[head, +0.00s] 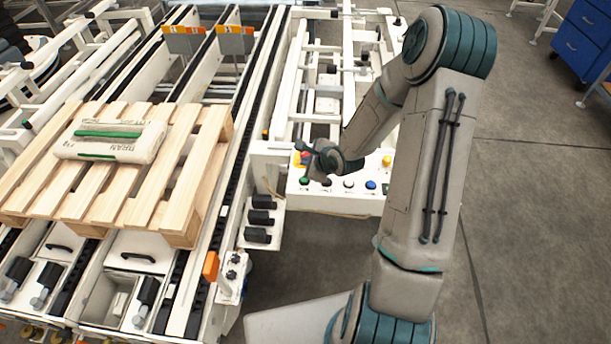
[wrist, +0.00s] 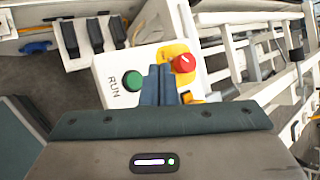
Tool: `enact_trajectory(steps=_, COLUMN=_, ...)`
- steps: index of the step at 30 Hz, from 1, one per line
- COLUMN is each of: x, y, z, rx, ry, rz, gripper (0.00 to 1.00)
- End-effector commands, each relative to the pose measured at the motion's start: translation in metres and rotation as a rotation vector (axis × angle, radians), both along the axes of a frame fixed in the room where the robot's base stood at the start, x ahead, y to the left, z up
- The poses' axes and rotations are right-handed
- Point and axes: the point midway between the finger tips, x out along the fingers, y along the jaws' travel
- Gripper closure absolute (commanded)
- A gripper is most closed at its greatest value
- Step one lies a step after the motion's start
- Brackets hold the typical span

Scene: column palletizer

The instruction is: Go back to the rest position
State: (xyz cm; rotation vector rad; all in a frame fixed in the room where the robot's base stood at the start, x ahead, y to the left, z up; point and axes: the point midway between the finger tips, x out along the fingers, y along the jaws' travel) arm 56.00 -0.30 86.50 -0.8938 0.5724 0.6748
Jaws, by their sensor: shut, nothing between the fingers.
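My gripper (head: 306,152) is over the left end of the white control panel (head: 335,200) in the head view. In the wrist view its two fingers (wrist: 159,85) are shut together with nothing between them. They point between a green button (wrist: 132,80) marked RUN and a red knob (wrist: 184,63) on a yellow plate. The fingertips look close to the panel; I cannot tell whether they touch it. My arm is bent, reaching from the lower right over the panel.
A wooden pallet (head: 62,188) with one sack (head: 112,140) lies on the conveyor (head: 215,215) at left. White frames and rails stand behind the panel. Open grey floor (head: 530,200) lies to the right, with a blue cabinet (head: 583,42) at the far right.

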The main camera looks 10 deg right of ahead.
Motion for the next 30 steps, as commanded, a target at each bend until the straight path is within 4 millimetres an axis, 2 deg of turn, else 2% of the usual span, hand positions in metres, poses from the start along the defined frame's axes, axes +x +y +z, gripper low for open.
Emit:
enact_trajectory(steps=19, x=-0.001, y=-0.001, z=0.003, rx=-0.031, ry=-0.002, rz=0.019, gripper=1.00)
enact_trajectory(steps=23, x=-0.007, y=-0.007, z=0.019, rx=-0.172, ry=0.000, rz=0.105, gripper=1.00)
enact_trajectory(steps=30, x=-0.037, y=-0.022, z=0.075, rx=-0.578, ry=0.037, rz=0.393, gripper=1.00)
